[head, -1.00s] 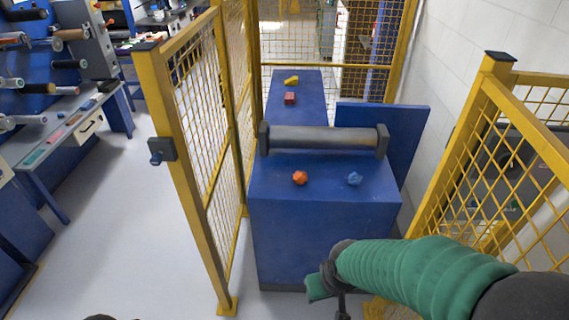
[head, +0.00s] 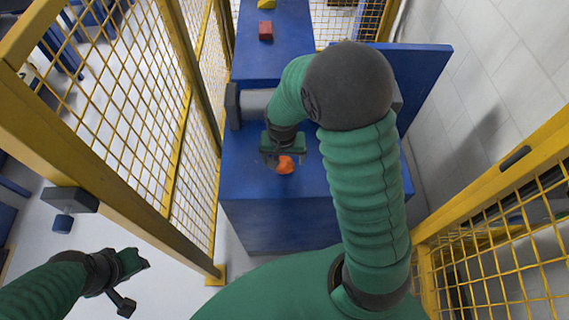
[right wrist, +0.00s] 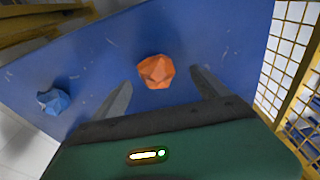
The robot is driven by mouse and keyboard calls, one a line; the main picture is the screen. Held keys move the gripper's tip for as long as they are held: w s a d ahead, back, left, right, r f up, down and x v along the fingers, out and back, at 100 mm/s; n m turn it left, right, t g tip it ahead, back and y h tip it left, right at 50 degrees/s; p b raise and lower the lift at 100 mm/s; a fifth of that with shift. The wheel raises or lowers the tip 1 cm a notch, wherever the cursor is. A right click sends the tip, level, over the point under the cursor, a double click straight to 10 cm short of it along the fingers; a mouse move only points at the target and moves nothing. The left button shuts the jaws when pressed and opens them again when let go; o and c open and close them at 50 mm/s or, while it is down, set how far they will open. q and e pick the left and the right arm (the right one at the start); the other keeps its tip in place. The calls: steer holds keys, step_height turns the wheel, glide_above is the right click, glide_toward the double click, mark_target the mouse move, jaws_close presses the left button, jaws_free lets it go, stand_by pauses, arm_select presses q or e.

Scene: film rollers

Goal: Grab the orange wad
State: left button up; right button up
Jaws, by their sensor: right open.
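The orange wad (head: 286,165) is a small faceted lump on the blue work surface in front of the roller. My right gripper (head: 279,160) is over it, reaching down from above. In the right wrist view the orange wad (right wrist: 156,71) shows between the two spread fingers, with clear gaps on both sides. The gripper is open and empty. My left gripper (head: 128,283) is low at the left in the head view, away from the blue surface; its fingers do not show clearly.
A blue wad (right wrist: 53,101) lies on the same surface; my arm hides it in the head view. The grey roller (head: 254,103) stands behind. A red block (head: 265,31) and a yellow piece (head: 266,4) lie farther back. Yellow mesh fences (head: 190,110) flank the surface.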

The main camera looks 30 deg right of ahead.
mark_target(286, 160)
steer(key=shift+s+f, duration=0.2)
steer(key=shift+f, duration=1.05)
steer(key=shift+w+d+f, duration=0.35)
steer(key=shift+d, duration=0.05)
steer(key=shift+c, duration=0.4)
steer(key=shift+s+d, duration=0.1)
steer(key=shift+s, duration=0.05)
steer(key=c, duration=0.5)
steer(key=shift+a+r, duration=0.15)
steer(key=shift+a, duration=0.15)
steer(key=c, duration=0.8)
steer(key=shift+c, duration=0.2)
steer(key=shift+d, duration=0.1)
